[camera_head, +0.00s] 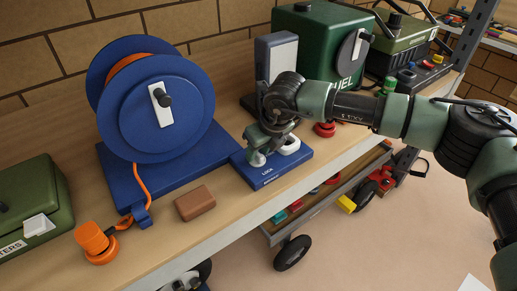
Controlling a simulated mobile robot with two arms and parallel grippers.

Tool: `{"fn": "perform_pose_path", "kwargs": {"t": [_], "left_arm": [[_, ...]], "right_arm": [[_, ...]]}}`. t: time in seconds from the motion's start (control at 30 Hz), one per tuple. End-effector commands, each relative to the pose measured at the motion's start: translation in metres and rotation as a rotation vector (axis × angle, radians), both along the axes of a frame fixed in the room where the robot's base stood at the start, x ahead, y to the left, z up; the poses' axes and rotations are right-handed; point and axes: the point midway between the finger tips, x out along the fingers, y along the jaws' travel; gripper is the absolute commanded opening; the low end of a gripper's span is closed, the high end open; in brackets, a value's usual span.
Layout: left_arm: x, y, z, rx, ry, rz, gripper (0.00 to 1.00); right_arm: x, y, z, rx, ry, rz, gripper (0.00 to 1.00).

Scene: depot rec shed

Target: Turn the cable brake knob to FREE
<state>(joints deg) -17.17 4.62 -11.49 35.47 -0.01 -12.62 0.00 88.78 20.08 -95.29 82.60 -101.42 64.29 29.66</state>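A blue cable reel (135,125) with orange cable wound on it stands on the bench at left. On its front disc is a white plate with a black knob (164,100), which looks like the cable brake knob. The plate is nearly upright, slightly tilted; no FREE marking is readable. My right gripper (260,153) points down over a blue base marked LUCA, well to the right of the knob. My arm and its small size hide whether its fingers are apart or hold anything. My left gripper is not in view.
The LUCA base (266,181) has an upright grey panel behind. A green fuel tank (310,28) stands behind my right arm. A brown block (195,203), an orange plug (96,243) and a green box (32,207) lie near the reel. The bench's front edge is close.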

Motion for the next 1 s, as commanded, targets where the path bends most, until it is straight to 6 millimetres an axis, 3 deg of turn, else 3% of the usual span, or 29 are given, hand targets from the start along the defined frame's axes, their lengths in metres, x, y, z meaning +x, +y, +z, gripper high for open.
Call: {"fn": "perform_pose_path", "kwargs": {"t": [0.07, 0.17, 0.2, 0.63, 1.0], "left_arm": [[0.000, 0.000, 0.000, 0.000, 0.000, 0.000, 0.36], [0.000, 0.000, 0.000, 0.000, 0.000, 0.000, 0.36], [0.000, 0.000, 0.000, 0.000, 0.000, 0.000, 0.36], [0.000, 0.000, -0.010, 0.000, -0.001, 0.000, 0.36], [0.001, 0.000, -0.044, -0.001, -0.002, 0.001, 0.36]], "right_arm": [[0.000, 0.000, 0.000, 0.000, 0.000, 0.000, 0.30], [0.000, 0.000, 0.000, 0.000, 0.000, 0.000, 0.02], [0.000, 0.000, 0.000, 0.000, 0.000, 0.000, 0.00], [0.000, 0.000, -0.002, 0.002, 0.000, 0.057, 0.00], [0.002, -0.002, -0.004, 0.003, 0.000, 0.331, 0.00]]}}
